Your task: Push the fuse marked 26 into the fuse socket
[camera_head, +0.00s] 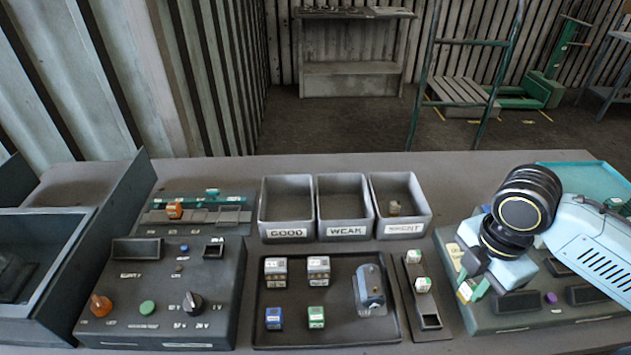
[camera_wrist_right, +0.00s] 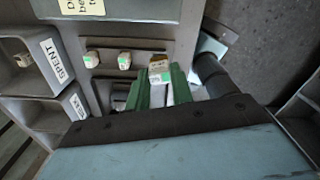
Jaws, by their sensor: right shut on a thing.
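My right gripper (camera_head: 472,289) is at the left edge of the grey-green console (camera_head: 556,316), right of the fuse rack. In the right wrist view its green fingers (camera_wrist_right: 165,88) are shut on a small pale fuse (camera_wrist_right: 159,66) with a yellowish end and a green mark. The fuse shows partly in the head view (camera_head: 463,292), with the hand over it. The number 26 is not readable. I cannot make out the fuse socket, or whether the fuse touches one; the hand covers that area. My left gripper is not in view.
The narrow rack (camera_head: 444,327) holds two green-topped fuses and one empty slot. A dark tray (camera_head: 290,342) holds several blocks and a metal part. Three bins (camera_head: 342,231) stand behind. A dark control box (camera_head: 160,300) is at left.

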